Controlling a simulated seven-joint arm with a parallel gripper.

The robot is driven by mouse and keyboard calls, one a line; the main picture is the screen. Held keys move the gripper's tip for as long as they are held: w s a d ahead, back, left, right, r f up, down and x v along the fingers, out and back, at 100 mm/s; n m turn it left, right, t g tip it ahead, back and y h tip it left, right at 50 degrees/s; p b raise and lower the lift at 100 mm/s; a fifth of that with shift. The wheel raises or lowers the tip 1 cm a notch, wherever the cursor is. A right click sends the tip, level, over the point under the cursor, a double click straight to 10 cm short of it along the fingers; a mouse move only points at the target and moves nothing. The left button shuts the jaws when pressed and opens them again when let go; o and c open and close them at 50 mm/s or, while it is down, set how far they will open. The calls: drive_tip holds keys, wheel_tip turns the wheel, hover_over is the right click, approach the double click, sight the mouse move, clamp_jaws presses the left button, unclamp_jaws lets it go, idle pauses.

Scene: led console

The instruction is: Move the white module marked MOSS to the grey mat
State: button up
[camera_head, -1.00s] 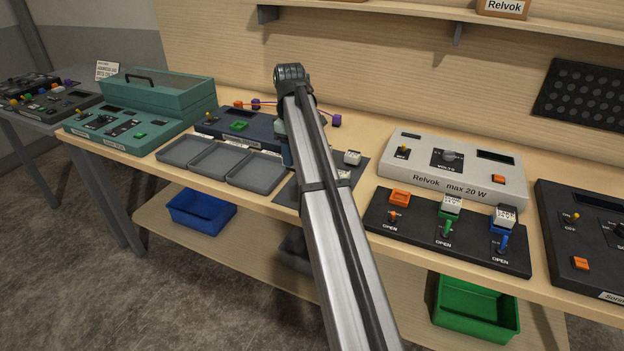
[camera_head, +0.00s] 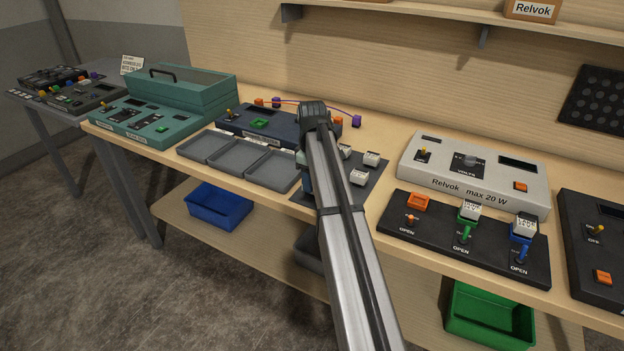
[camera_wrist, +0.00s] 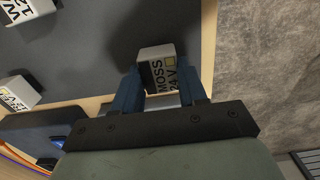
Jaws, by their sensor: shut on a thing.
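The white module marked MOSS (camera_wrist: 158,70) sits between the blue fingers of my gripper (camera_wrist: 160,92) in the wrist view, its label reading MOSS 24V. My gripper is shut on it. The grey mat (camera_wrist: 100,45) lies behind the module, which is near the mat's edge; I cannot tell whether it touches the mat. In the head view the mat (camera_head: 377,180) is partly covered by my arm, and the held module is hidden.
Several other white modules stand on the mat, one of them at its back right (camera_head: 372,158). Empty grey trays (camera_head: 240,160) lie left of my arm. A black panel with switches (camera_head: 465,240) and a light Relvok box (camera_head: 475,175) are to the right.

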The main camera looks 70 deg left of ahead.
drive_tip(key=shift+f, duration=0.1)
drive_tip(key=o, duration=1.1)
drive_tip(key=shift+c, duration=0.2)
wheel_tip(320, 180, up, 12)
